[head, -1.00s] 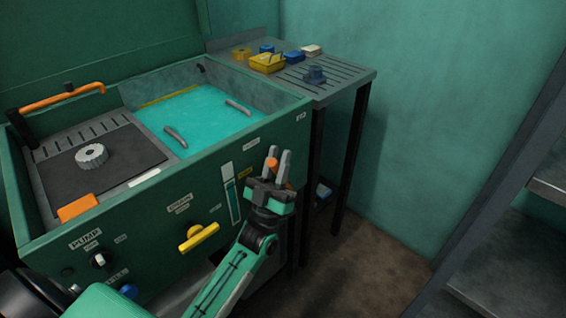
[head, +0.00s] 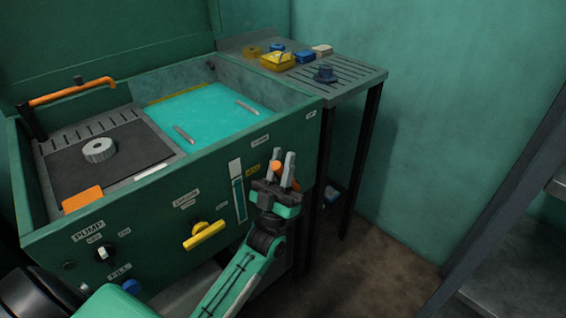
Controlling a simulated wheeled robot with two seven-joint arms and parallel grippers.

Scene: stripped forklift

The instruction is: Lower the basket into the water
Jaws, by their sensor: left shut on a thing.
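My left gripper (head: 283,165) is in front of the tank's green front panel, near its right end. It is shut on an orange handle (head: 277,168), partly hidden between the fingers. The tank (head: 300,103) holds turquoise water (head: 205,112). Two grey bars, a left one (head: 184,134) and a right one (head: 247,107), show at the water's surface; they look like the basket's handles. The rest of the basket cannot be made out. My right gripper is not in view.
A drain board with a grey ring-shaped part (head: 99,149) and an orange block (head: 82,199) is left of the water. A yellow handle (head: 203,235) juts from the panel. Shelving stands right.

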